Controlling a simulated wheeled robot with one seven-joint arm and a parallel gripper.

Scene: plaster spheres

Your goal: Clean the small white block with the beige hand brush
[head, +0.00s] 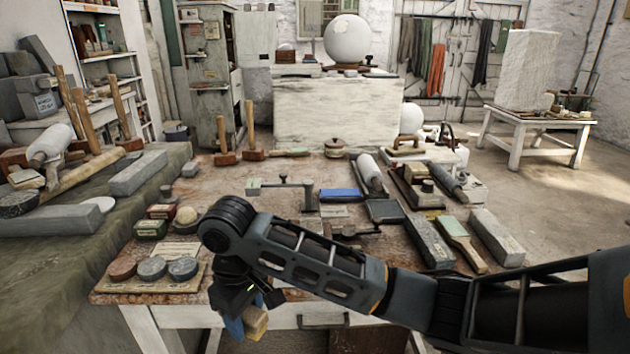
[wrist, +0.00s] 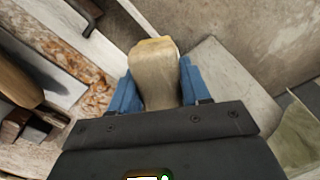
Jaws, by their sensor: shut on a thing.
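My gripper (head: 245,320) hangs low in front of the workbench's front edge, its blue fingers pointing down. It is shut on a beige piece, which looks like the beige hand brush (head: 257,323). In the wrist view the brush (wrist: 153,75) sits between the two blue fingers (wrist: 153,88), with a yellowish far edge; no bristles can be made out. I cannot pick out the small white block with certainty in either view. A small pale grey block (head: 190,169) lies at the bench's back left.
The workbench (head: 205,210) carries three round discs (head: 153,268), small tins (head: 150,229), mallets (head: 249,130), a blue box (head: 341,195), long stone bars (head: 428,242) and a green-and-beige brush (head: 462,243). My arm crosses its front right. Floor is open at right.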

